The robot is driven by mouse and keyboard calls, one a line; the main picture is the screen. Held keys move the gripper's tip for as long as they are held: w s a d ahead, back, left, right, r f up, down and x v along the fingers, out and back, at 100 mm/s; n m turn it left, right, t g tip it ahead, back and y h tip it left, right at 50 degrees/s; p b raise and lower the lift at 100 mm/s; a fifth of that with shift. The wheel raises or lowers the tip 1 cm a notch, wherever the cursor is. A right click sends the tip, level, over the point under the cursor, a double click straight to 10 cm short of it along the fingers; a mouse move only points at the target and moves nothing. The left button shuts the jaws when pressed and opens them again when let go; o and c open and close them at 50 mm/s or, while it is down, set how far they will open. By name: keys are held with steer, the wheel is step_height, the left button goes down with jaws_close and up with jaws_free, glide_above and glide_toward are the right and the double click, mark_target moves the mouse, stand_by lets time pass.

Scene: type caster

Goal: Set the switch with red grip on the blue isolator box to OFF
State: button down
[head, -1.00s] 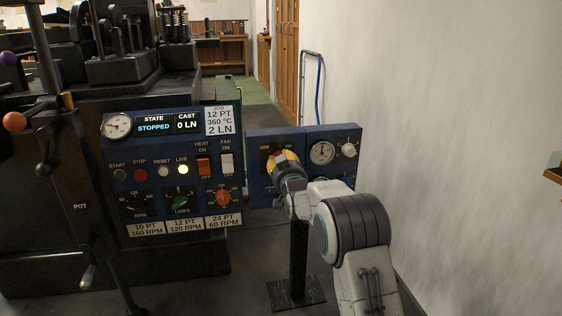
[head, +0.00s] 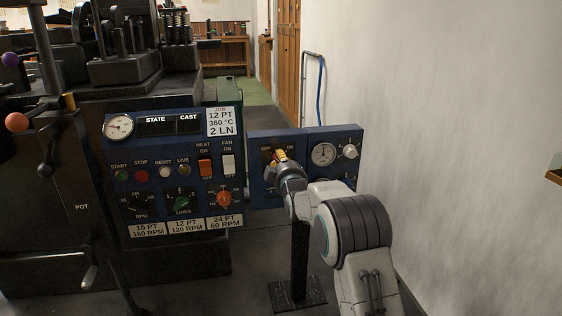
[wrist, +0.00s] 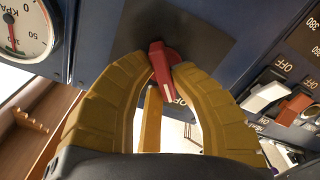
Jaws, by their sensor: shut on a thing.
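The blue isolator box (head: 258,188) stands right of the control panel, with OFF lettered at left and ON at right above its switch. The switch's red grip (wrist: 158,62) shows in the wrist view on a dark plate (wrist: 200,35). My gripper (wrist: 162,75) is shut on the red grip, with its yellow fingers on both sides. In the head view my gripper (head: 281,157) covers most of the switch, so I cannot read its exact angle against the lettering there.
The control panel (head: 160,195) is at left; its STATE and CAST displays (head: 170,126) are dark and the LIVE lamp (head: 183,171) is unlit. A gauge box (head: 345,180) adjoins the isolator at right. A pale wall (head: 450,150) bounds the right side.

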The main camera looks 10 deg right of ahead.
steer(key=shift+a+r+n, duration=0.15)
steer(key=shift+r+n, duration=0.1)
steer(key=shift+n, duration=0.35)
steer(key=c, duration=1.4)
jaws_free()
steer(key=shift+c, duration=0.2)
steer(key=o, duration=0.3)
steer(key=shift+f, duration=0.2)
steer(key=shift+o, duration=0.2)
steer(key=s, duration=1.2)
steer(key=shift+r, duration=0.1)
